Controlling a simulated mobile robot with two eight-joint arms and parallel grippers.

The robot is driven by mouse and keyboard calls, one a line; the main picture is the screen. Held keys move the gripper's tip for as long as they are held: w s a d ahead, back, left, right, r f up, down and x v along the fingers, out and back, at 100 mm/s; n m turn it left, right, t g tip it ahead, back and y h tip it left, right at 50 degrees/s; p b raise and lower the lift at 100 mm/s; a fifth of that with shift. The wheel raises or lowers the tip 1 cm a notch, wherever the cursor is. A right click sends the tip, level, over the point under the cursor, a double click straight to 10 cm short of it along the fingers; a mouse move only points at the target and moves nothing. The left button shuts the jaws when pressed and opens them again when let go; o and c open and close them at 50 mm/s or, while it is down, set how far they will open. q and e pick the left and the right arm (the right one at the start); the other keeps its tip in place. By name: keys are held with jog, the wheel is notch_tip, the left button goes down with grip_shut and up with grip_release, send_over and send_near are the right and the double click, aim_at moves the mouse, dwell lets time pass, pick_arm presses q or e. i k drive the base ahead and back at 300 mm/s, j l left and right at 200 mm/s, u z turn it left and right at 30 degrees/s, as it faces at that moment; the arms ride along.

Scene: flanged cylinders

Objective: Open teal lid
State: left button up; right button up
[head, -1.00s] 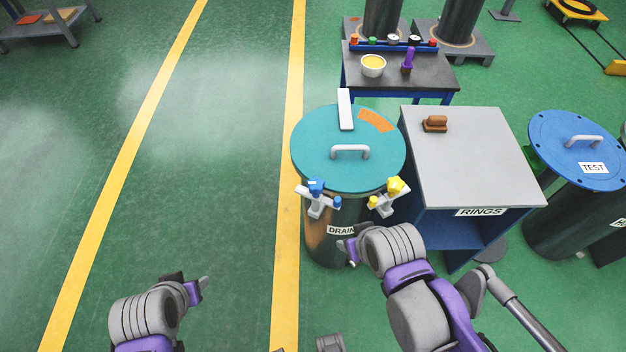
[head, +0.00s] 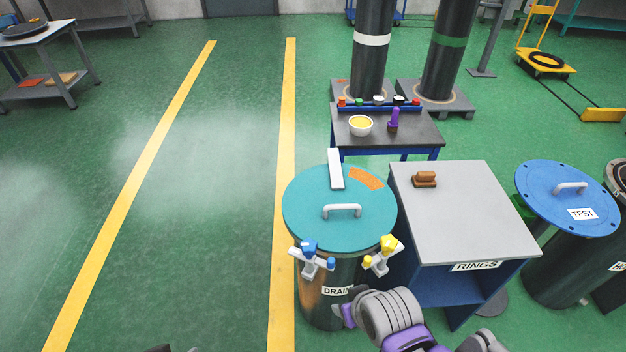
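The teal lid (head: 310,206) lies flat on top of the dark cylinder labelled DRAIN (head: 340,275). It has a light grey bar handle (head: 342,211) near its front, and a white strip and an orange patch towards its back. A clamp with a blue knob (head: 309,248) sits at the front left of its rim, and one with a yellow knob (head: 387,245) at the front right. My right gripper (head: 347,309) is low in front of the cylinder, below the lid; its fingers are mostly hidden. My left gripper is out of frame, apart from a dark sliver at the bottom edge.
A grey-topped cabinet labelled RINGS (head: 465,225) stands close on the right, with a brown block (head: 425,179) on it. Beyond it is a blue-lidded TEST cylinder (head: 565,195). A small table (head: 425,131) stands behind. The green floor on the left is clear.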

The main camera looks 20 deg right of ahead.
aim_at(339, 188)
jog(key=i+j+z, duration=0.2)
jog(key=j, duration=0.2)
jog(key=i+j+z, duration=0.25)
jog(key=j, duration=0.15)
jog(key=i+j+z, duration=0.25)
jog(key=i+l, duration=0.15)
jog(key=l, duration=0.25)
